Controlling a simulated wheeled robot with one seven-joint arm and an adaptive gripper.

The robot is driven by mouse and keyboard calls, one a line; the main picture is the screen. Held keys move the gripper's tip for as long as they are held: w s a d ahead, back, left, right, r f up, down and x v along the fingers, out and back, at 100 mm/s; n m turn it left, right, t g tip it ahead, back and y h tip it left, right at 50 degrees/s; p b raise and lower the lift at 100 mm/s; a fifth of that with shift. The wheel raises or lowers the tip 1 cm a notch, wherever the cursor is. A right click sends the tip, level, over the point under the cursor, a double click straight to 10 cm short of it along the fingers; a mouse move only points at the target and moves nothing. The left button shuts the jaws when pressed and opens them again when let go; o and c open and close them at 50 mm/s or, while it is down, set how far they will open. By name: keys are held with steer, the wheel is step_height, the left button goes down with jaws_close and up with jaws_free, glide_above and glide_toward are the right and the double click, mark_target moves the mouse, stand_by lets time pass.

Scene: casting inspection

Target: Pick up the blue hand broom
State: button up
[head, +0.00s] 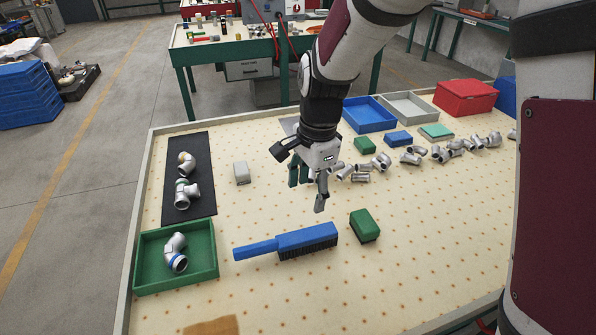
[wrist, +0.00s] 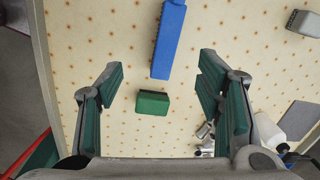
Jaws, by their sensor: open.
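The blue hand broom (head: 305,238) lies on the perforated tabletop in the head view. Its handle points left and its dark bristles show along the near side. In the wrist view the broom (wrist: 168,38) runs from the top edge down to the middle. My gripper (head: 307,187) is above the table, beyond the broom and apart from it. Its green-padded fingers are spread with nothing held. In the wrist view my gripper (wrist: 160,70) shows a finger on each side, with the broom's lower end between them in the picture. How high the fingers are is hard to tell.
A green block (head: 364,226) lies just right of the broom. A green tray (head: 140,262) with a pipe fitting is at the left. A grey block (head: 242,173) and a dark mat (head: 200,147) lie farther back. Several metal fittings (head: 360,177) lie behind my gripper.

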steer(key=m+h, duration=0.1)
steer(key=m, duration=0.1)
glide_above(294, 237)
step_height(294, 237, down, 5)
step_height(294, 237, down, 14)
steer(key=shift+f, duration=0.25)
jaws_close()
steer(key=shift+r, duration=5.05)
